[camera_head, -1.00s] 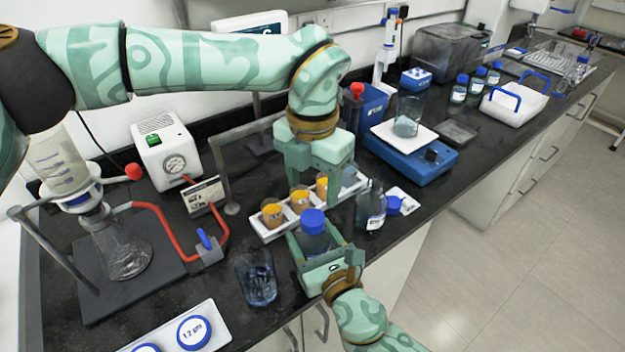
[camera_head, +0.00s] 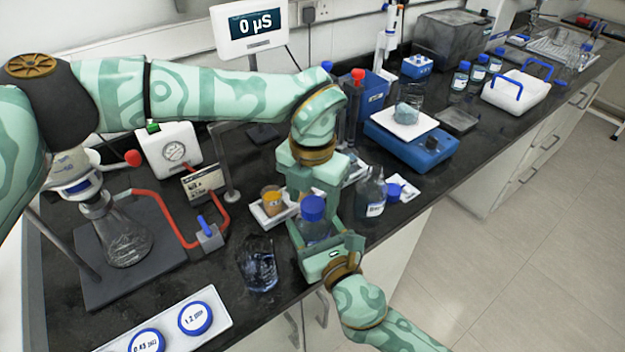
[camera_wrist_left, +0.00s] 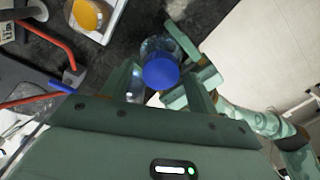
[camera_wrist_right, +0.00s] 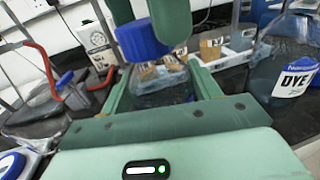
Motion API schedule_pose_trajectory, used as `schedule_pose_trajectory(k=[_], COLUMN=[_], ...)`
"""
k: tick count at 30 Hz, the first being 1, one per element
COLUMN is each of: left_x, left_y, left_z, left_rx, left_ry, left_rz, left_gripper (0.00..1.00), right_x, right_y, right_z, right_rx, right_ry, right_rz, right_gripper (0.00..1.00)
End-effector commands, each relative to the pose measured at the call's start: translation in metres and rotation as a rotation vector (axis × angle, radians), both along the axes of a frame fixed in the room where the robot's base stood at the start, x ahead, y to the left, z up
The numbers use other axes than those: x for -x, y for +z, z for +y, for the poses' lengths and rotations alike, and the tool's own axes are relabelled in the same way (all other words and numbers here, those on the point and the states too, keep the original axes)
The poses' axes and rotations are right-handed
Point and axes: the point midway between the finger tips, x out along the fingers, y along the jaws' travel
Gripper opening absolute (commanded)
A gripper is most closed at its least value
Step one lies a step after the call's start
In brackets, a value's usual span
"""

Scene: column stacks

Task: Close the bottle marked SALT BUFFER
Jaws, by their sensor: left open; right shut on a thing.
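A clear bottle (camera_head: 315,232) with a blue cap (camera_head: 313,208) stands upright in my right gripper (camera_head: 322,238), which is shut on its body. No label on this bottle shows. The cap sits over its neck; I cannot tell whether it is screwed down. My left gripper (camera_head: 314,202) is open, pointing down, with its fingers around the cap's height. In the left wrist view the cap (camera_wrist_left: 161,71) lies between the open fingers. In the right wrist view the cap (camera_wrist_right: 143,40) looks slightly tilted above the bottle (camera_wrist_right: 160,88).
An uncapped bottle (camera_head: 371,197), marked DYE in the right wrist view (camera_wrist_right: 284,78), stands right of the grippers beside a loose blue cap (camera_head: 394,192). A glass beaker (camera_head: 259,268) stands close on the left.

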Motion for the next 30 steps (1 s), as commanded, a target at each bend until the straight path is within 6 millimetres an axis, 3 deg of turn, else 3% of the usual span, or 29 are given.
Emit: schedule_pose_trajectory(k=[13, 18, 26, 27, 29, 30], left_x=[0.0000, 0.0000, -0.0001, -0.0001, -0.0001, -0.0001], left_y=[-0.0107, -0.0106, -0.0105, -0.0105, -0.0105, -0.0105], left_z=[-0.0002, -0.0002, 0.0000, 0.0000, 0.0000, 0.0000], left_rx=[0.001, 0.001, 0.000, 0.000, 0.000, 0.000], left_ry=[-0.001, -0.001, -0.001, -0.001, 0.000, 0.000], left_rz=[-0.001, -0.001, -0.001, -0.001, -0.001, -0.001], left_gripper=[0.60, 0.12, 0.12, 0.45, 0.61, 0.65], right_x=[-0.0003, -0.0003, -0.0002, -0.0002, -0.0002, -0.0002], right_y=[0.0000, 0.0000, 0.0000, 0.0000, 0.0000, 0.0000], right_z=[-0.0003, -0.0003, -0.0004, -0.0004, -0.0004, -0.0004], right_rx=[0.001, 0.001, 0.001, 0.001, 0.001, 0.001], right_ry=[-0.001, -0.001, -0.001, -0.001, -0.001, -0.001], right_rz=[0.000, 0.000, 0.000, 0.000, 0.000, 0.000], right_gripper=[0.00, 0.00, 0.00, 0.00, 0.00, 0.00])
